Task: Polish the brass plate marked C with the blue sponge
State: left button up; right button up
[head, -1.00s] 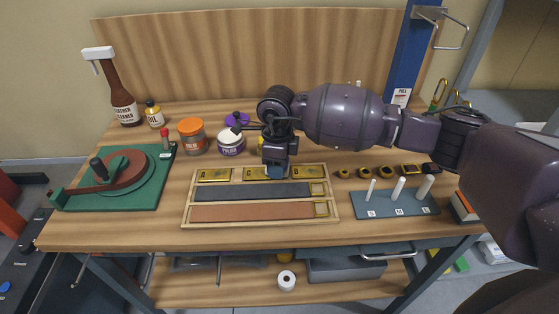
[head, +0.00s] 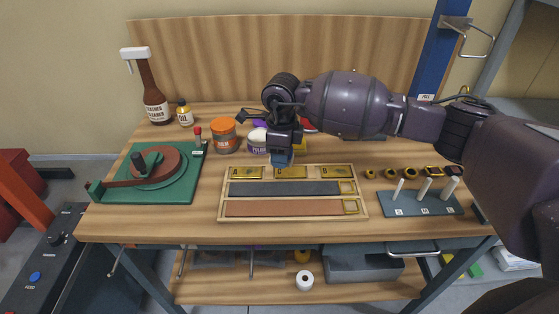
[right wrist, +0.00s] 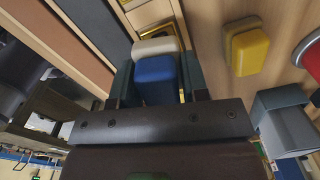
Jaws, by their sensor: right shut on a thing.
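Three brass plates lie in a row along the back of a wooden tray (head: 293,218). The middle plate (head: 296,173) seems marked C, the left one (head: 246,173) A; the right plate (head: 337,172) has a letter I cannot read surely. My right gripper (head: 282,156) is shut on the blue sponge (head: 278,162), at the back left edge of the middle plate. In the right wrist view, the blue sponge (right wrist: 154,82) sits between the fingers, with a pale block part (right wrist: 155,47) beyond it. I cannot tell whether it touches the plate. My left gripper is out of view.
Dark and brown strips lie in the tray's front slots. A yellow block (right wrist: 247,48) lies close to my right gripper. An orange jar (head: 223,136) and a polish jar (head: 257,141) stand behind. A pegged stand (head: 420,205) is at right, a green turntable base (head: 181,180) at left.

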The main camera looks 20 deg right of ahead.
jog(key=shift+r, duration=0.6)
jog(key=shift+w+r+p, duration=0.1)
jog(key=shift+r+p, duration=0.2)
jog(key=shift+r, duration=0.05)
notch_tip(320, 180, up, 2)
jog(key=shift+r+p, duration=0.1)
jog(key=shift+p, duration=0.35)
jog(key=shift+r, duration=0.25)
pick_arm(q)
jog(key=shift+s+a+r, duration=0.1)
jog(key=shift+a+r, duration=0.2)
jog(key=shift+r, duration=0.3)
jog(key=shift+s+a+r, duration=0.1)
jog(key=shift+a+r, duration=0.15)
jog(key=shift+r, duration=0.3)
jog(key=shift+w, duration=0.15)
pick_arm(e)
jog(key=shift+f, duration=0.1)
